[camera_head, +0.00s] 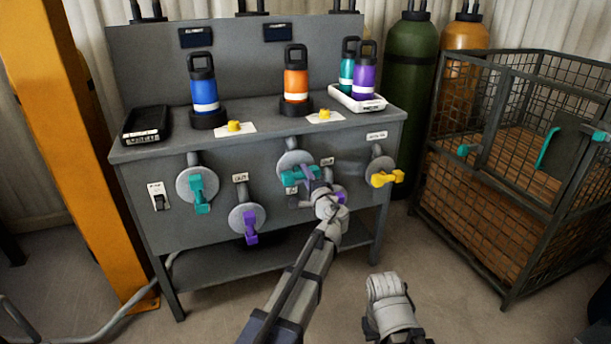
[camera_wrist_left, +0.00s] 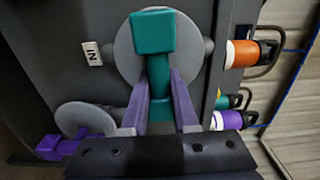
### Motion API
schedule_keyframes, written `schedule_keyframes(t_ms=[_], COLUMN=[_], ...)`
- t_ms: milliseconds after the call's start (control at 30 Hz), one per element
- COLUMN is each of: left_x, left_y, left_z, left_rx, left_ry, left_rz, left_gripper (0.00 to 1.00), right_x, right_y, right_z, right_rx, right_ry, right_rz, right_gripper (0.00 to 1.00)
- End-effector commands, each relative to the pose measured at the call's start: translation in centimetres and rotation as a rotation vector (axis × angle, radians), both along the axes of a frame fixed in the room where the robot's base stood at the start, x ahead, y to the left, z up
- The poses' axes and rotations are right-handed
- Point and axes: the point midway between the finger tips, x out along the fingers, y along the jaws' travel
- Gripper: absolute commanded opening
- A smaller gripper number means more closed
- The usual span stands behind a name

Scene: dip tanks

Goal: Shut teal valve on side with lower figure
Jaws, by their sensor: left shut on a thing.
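Two teal valves sit on the bench front. The left teal valve (camera_head: 198,190) has its handle pointing down. The right teal valve (camera_head: 292,174) has its handle lying roughly sideways on a grey disc. My left gripper (camera_head: 319,186) is at this right valve. In the left wrist view the gripper (camera_wrist_left: 163,90) has its two fingers closed on either side of the teal handle (camera_wrist_left: 153,35). Two dark displays, left (camera_head: 197,37) and right (camera_head: 277,32), hang on the back panel; their figures are too small to read. My right gripper's fingers are not visible.
Purple valves stand below, one at the left (camera_head: 249,222) and one partly hidden behind my left gripper. A yellow valve (camera_head: 385,178) is to the right. Blue (camera_head: 204,95) and orange (camera_head: 296,82) bottles stand on the bench (camera_head: 262,130). A wire cage (camera_head: 510,215) stands right.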

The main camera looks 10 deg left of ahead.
Motion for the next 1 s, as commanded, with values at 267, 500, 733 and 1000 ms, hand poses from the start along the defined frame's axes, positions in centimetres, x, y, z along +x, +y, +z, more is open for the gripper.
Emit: schedule_keyframes(t_ms=[267,500,733,1000], left_x=[-0.06,-0.06,-0.05,-0.02], left_y=[-0.08,-0.08,-0.06,-0.03], left_z=[-0.10,-0.10,-0.09,-0.07], left_rx=[0.026,0.027,0.026,0.027], left_ry=[0.019,0.019,0.019,0.018], left_rz=[-0.001,-0.001,-0.001,0.000], left_gripper=[0.00,0.00,0.42,0.57], right_x=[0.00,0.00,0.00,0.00], right_y=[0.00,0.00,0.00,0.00], right_z=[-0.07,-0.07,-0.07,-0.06], right_rx=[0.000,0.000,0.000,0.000], right_ry=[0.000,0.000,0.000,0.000], right_rz=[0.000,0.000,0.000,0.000], right_gripper=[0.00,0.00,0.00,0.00])
